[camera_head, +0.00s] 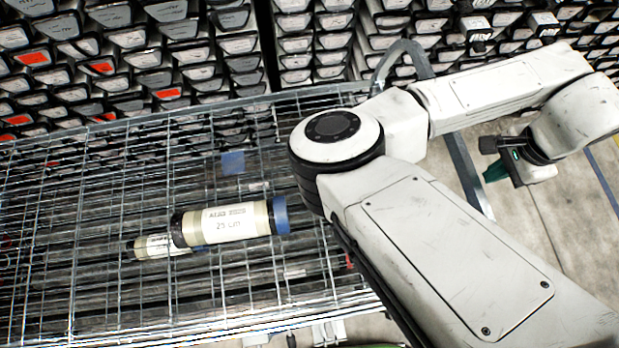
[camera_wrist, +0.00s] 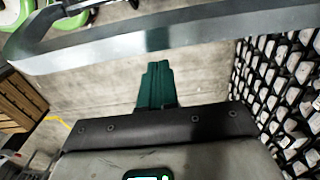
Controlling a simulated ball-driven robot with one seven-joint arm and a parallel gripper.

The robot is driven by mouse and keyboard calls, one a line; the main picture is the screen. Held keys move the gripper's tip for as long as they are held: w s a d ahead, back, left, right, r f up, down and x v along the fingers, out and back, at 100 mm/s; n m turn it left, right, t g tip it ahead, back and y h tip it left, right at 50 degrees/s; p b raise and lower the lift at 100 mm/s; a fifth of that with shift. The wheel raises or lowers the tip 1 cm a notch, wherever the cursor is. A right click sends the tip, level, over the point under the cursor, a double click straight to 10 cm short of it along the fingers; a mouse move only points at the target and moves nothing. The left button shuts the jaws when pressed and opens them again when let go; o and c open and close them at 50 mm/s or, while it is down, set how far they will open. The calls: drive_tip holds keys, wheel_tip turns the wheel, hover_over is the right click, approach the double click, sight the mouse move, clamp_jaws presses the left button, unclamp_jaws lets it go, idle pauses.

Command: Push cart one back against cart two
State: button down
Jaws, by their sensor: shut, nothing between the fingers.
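A wire-mesh cart (camera_head: 110,289) fills the left and middle of the head view, with two labelled core liners lying on it. I cannot tell whether it is cart one or two, and no second cart is clearly seen. A grey metal bar (camera_head: 468,172), bent at its upper end, stands beside the cart's right end, partly behind my arm. A similar grey bar (camera_wrist: 130,50) crosses the upper wrist view. My gripper (camera_head: 494,173) is right of the bar in the head view. Its green fingers (camera_wrist: 156,82) are together and empty, their tips just short of the bar in the picture; contact cannot be told.
Racks of stacked core liners (camera_head: 130,60) line the back, some with red labels. They also show at right in the wrist view (camera_wrist: 285,90). Bare concrete floor (camera_head: 550,210) lies around my gripper. A wooden pallet or crate (camera_wrist: 18,105) is at the wrist view's left.

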wheel_tip(320, 180, up, 5)
drive_tip(key=shift+p, duration=0.55)
idle(0.4)
